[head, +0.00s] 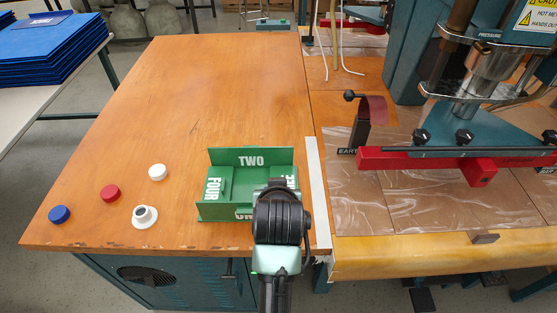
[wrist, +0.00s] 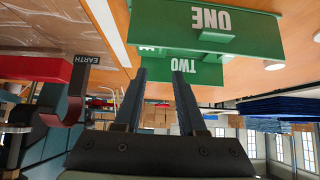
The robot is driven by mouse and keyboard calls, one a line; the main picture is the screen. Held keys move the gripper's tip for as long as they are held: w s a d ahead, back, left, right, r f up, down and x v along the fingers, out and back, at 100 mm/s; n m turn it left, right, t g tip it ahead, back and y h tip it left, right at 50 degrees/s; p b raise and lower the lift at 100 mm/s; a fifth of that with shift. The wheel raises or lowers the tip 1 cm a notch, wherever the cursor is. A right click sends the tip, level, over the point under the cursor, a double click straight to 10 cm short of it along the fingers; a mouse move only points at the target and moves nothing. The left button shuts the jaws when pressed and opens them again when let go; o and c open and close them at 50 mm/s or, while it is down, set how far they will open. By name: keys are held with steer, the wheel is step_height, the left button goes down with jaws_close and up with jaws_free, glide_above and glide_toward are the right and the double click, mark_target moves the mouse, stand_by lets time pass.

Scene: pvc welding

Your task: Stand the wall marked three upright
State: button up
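A green box-like assembly with white lettering sits on the wooden table in the head view. Its wall marked TWO (head: 251,158) stands upright at the back. The wall marked FOUR (head: 212,189) is on the left. The wall marked three (head: 291,181) is on the right, with most of its lettering hidden by my arm; I cannot tell its tilt. The wall marked ONE (wrist: 212,22) is close in the wrist view, with TWO (wrist: 190,68) beyond it. My gripper (wrist: 159,74) is open, with nothing visible between its fingers. In the head view, my wrist hides the fingertips.
Blue (head: 59,215), red (head: 110,194) and white (head: 157,172) caps lie left of the assembly, with a white flanged piece (head: 145,216). The press, with its red bar (head: 440,160) and EARTH-marked stand (head: 366,122), is at right. The table's (head: 220,85) back is clear.

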steer(key=b+x, duration=0.2)
steer(key=x, duration=1)
steer(key=shift+w+f, duration=0.25)
steer(key=shift+f, duration=0.05)
jaws_close()
stand_by(1.2)
